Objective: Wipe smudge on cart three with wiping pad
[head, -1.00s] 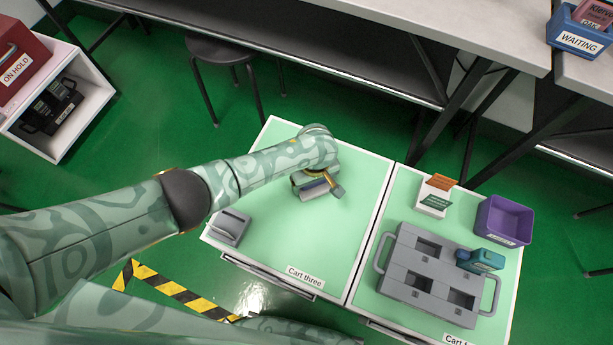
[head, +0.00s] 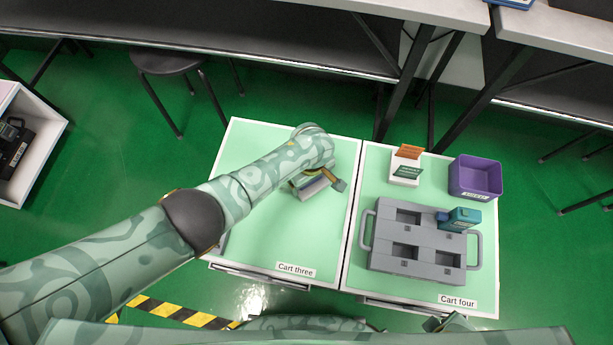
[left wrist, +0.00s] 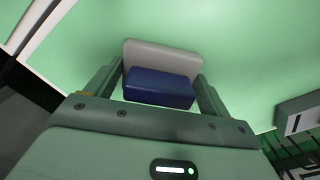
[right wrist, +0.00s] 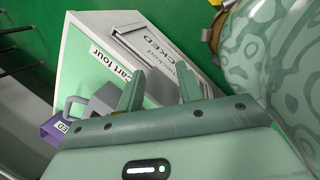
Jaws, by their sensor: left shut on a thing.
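Cart three (head: 240,150) has a pale green top with a white rim and a "Cart three" label at its front. My left gripper (head: 322,188) is over the back right part of that top, shut on the wiping pad. In the left wrist view the pad (left wrist: 160,88) has a blue block and a grey part between the fingers, close to the green surface; contact cannot be told. I see no smudge; my left arm covers part of the top. My right gripper (right wrist: 160,92) is open and empty, near the front of cart four (right wrist: 100,50).
Cart four holds a grey case with handles (head: 415,240), a teal device (head: 462,218), a purple bin (head: 475,178) and a card stand (head: 406,168). A grey block (left wrist: 300,112) sits on cart three, mostly hidden by my arm in the head view. A stool (head: 168,62) stands behind.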

